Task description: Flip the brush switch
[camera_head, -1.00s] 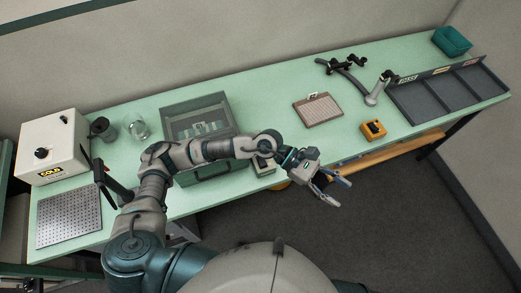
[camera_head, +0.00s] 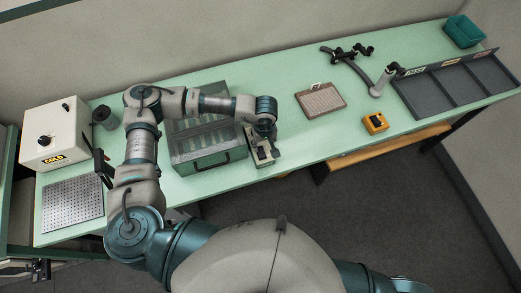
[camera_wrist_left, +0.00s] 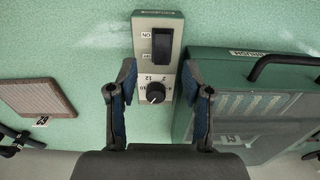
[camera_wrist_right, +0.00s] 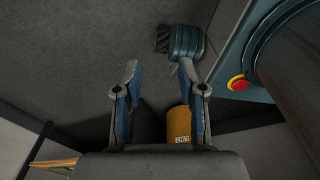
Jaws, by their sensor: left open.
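A small grey control box (camera_head: 262,153) stands on the bench just right of the clear-lidded case. In the left wrist view the box (camera_wrist_left: 142,68) carries a black rocker switch (camera_wrist_left: 162,44), marked ON beside it, and a black round dial (camera_wrist_left: 155,92). My left gripper (camera_wrist_left: 159,75) is open and empty above the box, its fingers on either side of it in the picture. In the head view my left wrist hides the box's far part and the fingertips. My right gripper (camera_wrist_right: 159,68) is open and empty, low over the dark floor, away from the bench.
The clear-lidded case (camera_head: 209,160) with a black handle is close beside the box. A brown pad (camera_head: 321,100), orange box (camera_head: 375,122) and divided tray (camera_head: 455,85) are at right. A yellow LINT bin (camera_wrist_right: 179,124) is near my right gripper.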

